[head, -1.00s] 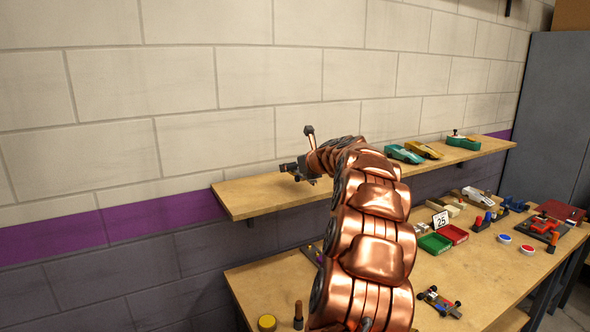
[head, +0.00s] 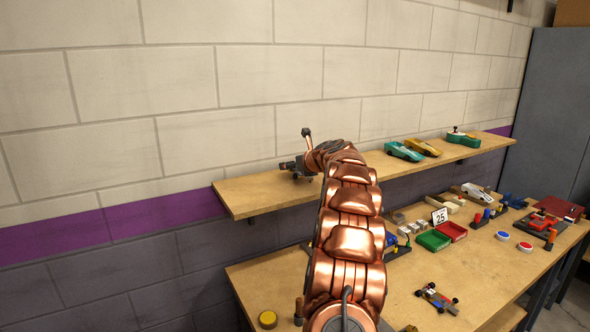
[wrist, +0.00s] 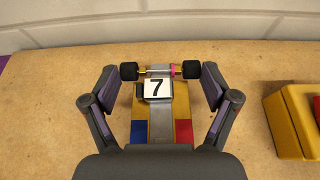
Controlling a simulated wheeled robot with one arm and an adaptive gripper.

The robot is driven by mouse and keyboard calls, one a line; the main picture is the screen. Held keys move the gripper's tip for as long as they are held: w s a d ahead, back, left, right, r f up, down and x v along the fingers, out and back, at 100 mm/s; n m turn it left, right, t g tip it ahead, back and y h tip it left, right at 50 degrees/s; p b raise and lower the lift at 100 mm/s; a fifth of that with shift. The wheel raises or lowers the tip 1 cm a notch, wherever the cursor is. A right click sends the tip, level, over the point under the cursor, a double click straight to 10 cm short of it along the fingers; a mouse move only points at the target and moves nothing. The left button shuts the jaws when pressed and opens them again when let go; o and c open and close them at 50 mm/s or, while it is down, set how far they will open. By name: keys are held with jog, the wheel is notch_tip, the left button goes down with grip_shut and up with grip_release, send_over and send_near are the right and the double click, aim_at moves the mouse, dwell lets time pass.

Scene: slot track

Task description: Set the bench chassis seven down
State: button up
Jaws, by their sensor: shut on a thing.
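The chassis (wrist: 157,115) has a white plate with a black 7, black wheels on a front axle, a grey middle, yellow sides, and blue and red blocks at the rear. My gripper (wrist: 160,105) is shut on it, one finger on each side. In the head view my gripper (head: 296,167) is small and dark at the left part of the wooden shelf (head: 243,198), with the chassis hard to make out. In the wrist view the chassis is over bare wood; whether it touches the wood I cannot tell.
A yellow block-like thing (wrist: 297,122) lies right of the chassis. Green (head: 403,151) and yellow (head: 421,147) cars stand further along the shelf. Below, the bench (head: 395,285) holds another chassis (head: 438,299), green (head: 433,240) and red trays (head: 454,231), and a 25 sign (head: 439,217).

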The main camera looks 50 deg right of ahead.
jog(key=shift+f, duration=0.85)
jog(key=shift+f, duration=0.1)
jog(key=o, duration=1.1)
jog(key=shift+b+v, duration=1.2)
jog(key=shift+v, duration=4.9)
